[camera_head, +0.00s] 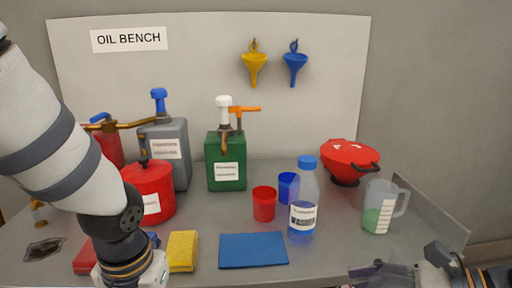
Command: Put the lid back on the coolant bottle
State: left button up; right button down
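A clear bottle of blue liquid (302,215) with a white label stands upright on the bench, right of centre. The label is too small to read for certain. A blue lid (307,162) sits on its neck; I cannot tell whether it is tight. My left arm comes down at the left, and its fingers are below the picture's edge. My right gripper (376,273) is partly in view at the bottom right, in front of the bench and apart from the bottle. Its fingertips are too unclear to show whether it is open.
A blue cloth (253,249) lies left of the bottle. Red (264,204) and blue (287,188) cups stand close behind it. A measuring jug (379,210) and red funnel-like vessel (349,160) are at the right. A yellow sponge (183,251) and several containers are at the left.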

pick_arm(q)
jog(key=shift+s+a+f, duration=0.3)
jog(key=shift+s+a, duration=0.2)
jog(key=shift+s, duration=0.05)
pick_arm(e)
jog(key=shift+s+d+f+m+t+h, duration=0.1)
jog(key=shift+f+m+t+h, duration=0.15)
jog(key=shift+m+t, duration=0.2)
jog(key=shift+d+f+m+t+h, duration=0.1)
jog(key=shift+m+t+h, duration=0.15)
jog(key=shift+m+t, duration=0.2)
jog(key=w+a+f+n+g+y, duration=0.1)
jog(key=a+n+g+y, duration=0.1)
jog(key=a+n+g, duration=0.6)
jog(key=a, duration=0.4)
jog(key=shift+w+a+f+g, duration=0.35)
jog(key=shift+a+f+g, duration=0.05)
